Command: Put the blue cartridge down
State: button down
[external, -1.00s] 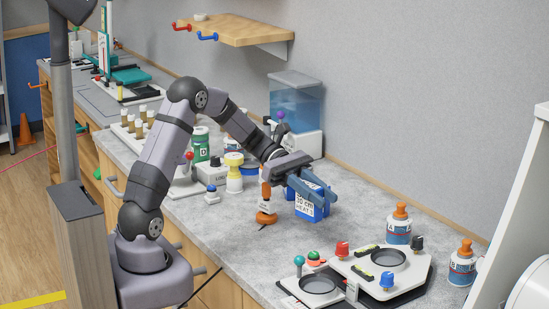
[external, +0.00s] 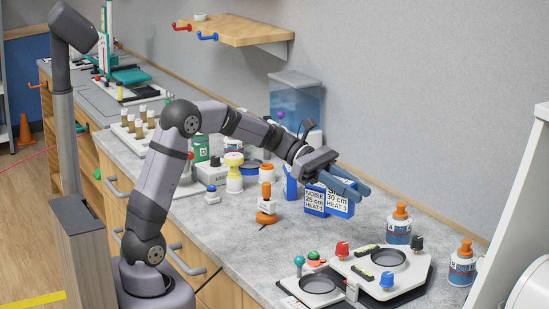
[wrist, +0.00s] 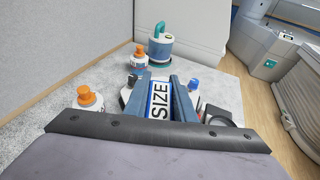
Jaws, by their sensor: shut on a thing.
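My gripper (external: 347,187) is shut on a blue cartridge (external: 337,205) with a white label reading "30 cm HEAT 3". In the wrist view the cartridge (wrist: 160,103) sits between the two blue fingers, its white strip reading "SIZE". A blue-edged face labelled "NOISE 25 cm HEAT" (external: 315,200) shows directly left of it in the external view. I cannot tell whether that is a separate cartridge close behind or touching. Whether the held cartridge's underside touches the grey counter (external: 370,222) is also unclear.
Another blue piece (external: 290,185) is partly hidden behind my wrist. A panel with round wells and coloured knobs (external: 380,270) lies in front, with orange-capped bottles (external: 398,226) to the right. Some counter between is bare.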

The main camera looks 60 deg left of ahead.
jog(key=w+a+f+n+t+y, duration=0.2)
jog(key=w+a+n+t+y, duration=0.7)
jog(key=w+a, duration=0.35)
jog(key=shift+n+g+h, duration=0.3)
jog(key=shift+h, duration=0.2)
jog(key=shift+s+a+f+b, duration=0.1)
jog(key=shift+f, duration=1.55)
jog(key=shift+s+a+f+b, duration=0.1)
jog(key=shift+a+f, duration=0.05)
jog(key=shift+f, duration=1.55)
jog(key=shift+s+a+f+b, duration=0.1)
jog(key=shift+f, duration=1.55)
jog(key=shift+f, duration=0.15)
jog(key=c, duration=1.5)
grip_release()
jog(key=shift+r, duration=0.2)
jog(key=b+v, duration=0.1)
jog(key=v, duration=1.1)
jog(key=shift+d, duration=0.15)
